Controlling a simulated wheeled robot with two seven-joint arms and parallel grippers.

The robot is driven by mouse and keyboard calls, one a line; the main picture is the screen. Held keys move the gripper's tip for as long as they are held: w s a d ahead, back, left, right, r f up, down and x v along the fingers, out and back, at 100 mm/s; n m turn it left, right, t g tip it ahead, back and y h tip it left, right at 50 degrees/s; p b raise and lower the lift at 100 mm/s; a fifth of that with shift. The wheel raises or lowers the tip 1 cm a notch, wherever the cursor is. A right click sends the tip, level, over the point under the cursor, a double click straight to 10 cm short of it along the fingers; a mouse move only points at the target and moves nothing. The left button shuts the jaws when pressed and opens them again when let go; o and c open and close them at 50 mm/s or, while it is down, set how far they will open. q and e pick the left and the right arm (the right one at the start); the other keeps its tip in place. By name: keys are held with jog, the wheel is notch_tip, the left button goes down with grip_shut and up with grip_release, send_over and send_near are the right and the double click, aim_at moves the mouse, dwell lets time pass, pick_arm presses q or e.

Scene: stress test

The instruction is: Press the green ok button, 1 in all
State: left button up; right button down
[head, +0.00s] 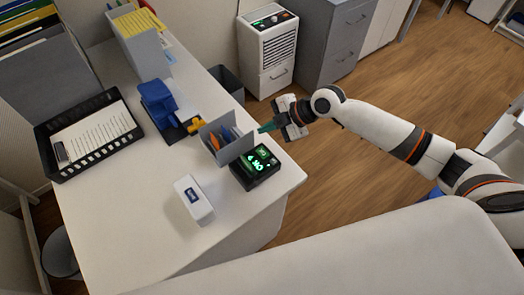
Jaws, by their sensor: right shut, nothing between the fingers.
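A small black device (244,181) with glowing green marks (257,163) on its top sits near the right edge of the white desk. The marks are too small to read, so I cannot tell which one is the ok button. My right gripper (264,128) reaches in from the right, its teal fingers shut and empty. The fingertips point left, just behind the device and beside a grey pen holder (228,147), and look apart from the device's top. My left gripper is not in view.
A white box (194,200) with a dark label, a blue tool (160,101) and a black paper tray (60,178) are on the desk. A white cabinet unit (268,50) with a green-lit panel stands behind. The front of the desk (130,235) is clear.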

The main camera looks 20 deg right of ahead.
aim_at(267, 153)
jog(key=shift+d, duration=0.1)
notch_tip(267, 153, down, 8)
jog(key=b, duration=0.6)
jog(key=shift+f, duration=0.45)
dwell(1.6)
jog(key=shift+f+b, duration=0.4)
jog(key=shift+b, duration=0.35)
jog(key=shift+f+b, duration=0.35)
jog(key=shift+r, duration=0.1)
dwell(0.5)
jog(key=shift+r+p, duration=0.45)
jog(key=shift+r, duration=0.25)
